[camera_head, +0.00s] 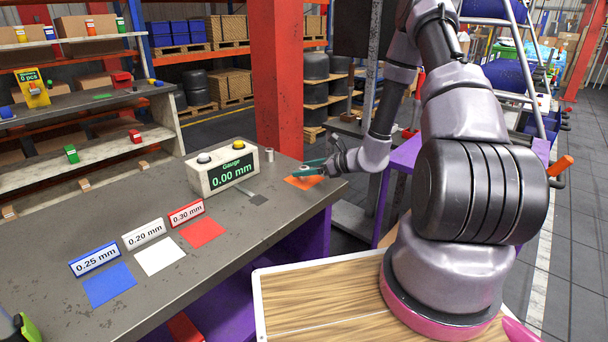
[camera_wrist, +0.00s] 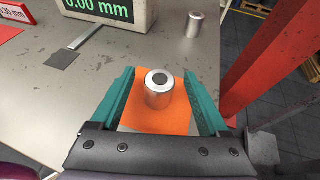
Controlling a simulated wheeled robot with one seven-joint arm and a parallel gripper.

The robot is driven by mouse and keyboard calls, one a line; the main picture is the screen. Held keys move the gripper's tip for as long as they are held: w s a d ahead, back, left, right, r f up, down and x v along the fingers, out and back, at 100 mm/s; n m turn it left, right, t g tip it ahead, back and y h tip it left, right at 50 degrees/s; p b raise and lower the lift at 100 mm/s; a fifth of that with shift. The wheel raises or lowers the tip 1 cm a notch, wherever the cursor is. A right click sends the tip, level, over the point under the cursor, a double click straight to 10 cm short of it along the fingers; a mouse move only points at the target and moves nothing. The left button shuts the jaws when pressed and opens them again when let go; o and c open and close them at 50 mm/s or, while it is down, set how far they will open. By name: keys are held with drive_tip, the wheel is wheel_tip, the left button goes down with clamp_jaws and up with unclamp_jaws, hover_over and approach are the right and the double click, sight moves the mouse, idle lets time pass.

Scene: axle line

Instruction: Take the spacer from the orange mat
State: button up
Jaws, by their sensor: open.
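The orange mat (camera_head: 303,182) lies near the right end of the grey workbench, and it also shows in the wrist view (camera_wrist: 185,122). A silvery cylinder with a dark centre on top, the spacer (camera_wrist: 158,93), stands upright on the mat. My gripper (camera_wrist: 159,90) is open, with one teal finger on each side of the spacer. I see a gap on both sides, so the fingers do not appear to touch it. In the head view my gripper (camera_head: 313,167) is over the mat and hides the spacer.
The gauge box (camera_head: 222,167) reads 0.00 mm and stands left of the mat. A second metal cylinder (camera_wrist: 196,25) stands beyond the spacer. Blue (camera_head: 109,285), white (camera_head: 160,257) and red (camera_head: 203,231) mats with labels lie at the left. A red post (camera_head: 277,80) rises behind the bench.

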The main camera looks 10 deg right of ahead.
drive_tip(key=shift+w+a+f, duration=0.15)
drive_tip(key=shift+w+a, duration=0.1)
drive_tip(key=shift+a, duration=0.05)
clamp_jaws()
